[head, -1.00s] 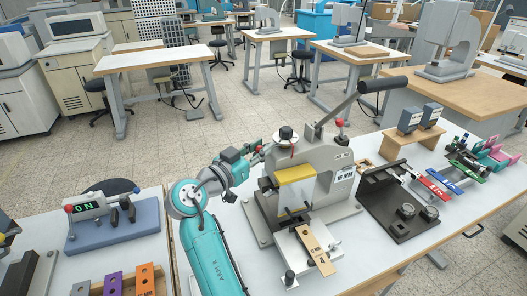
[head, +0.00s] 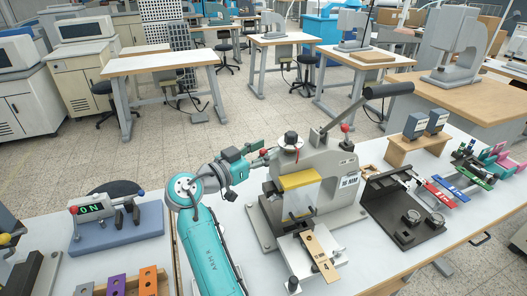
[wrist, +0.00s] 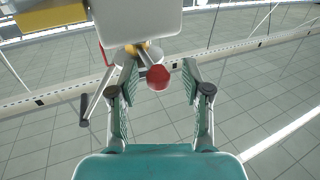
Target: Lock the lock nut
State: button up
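The foil stamping press (head: 322,170) stands on the white table, with a long black-gripped lever raised. At its top is a black-capped round adjuster (head: 291,138). A red ball (head: 264,153) shows beside the adjuster, at my gripper (head: 257,154). In the wrist view the red ball (wrist: 158,77) is between the fingers of my open gripper (wrist: 160,68), with gaps on both sides. Brass and grey round parts (wrist: 143,52) show behind it. The lock nut cannot be told clearly from these parts; the grey press head hides part of the area.
A wooden strip (head: 320,256) lies on the press bed. A black fixture (head: 405,215) and coloured pieces stand to the right. A digital unit (head: 92,209) reading ON sits on the left table.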

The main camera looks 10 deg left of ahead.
jog(key=shift+s, duration=0.15)
jog(key=v, duration=1.1)
jog(key=shift+s+a, duration=0.25)
jog(key=shift+a, duration=0.1)
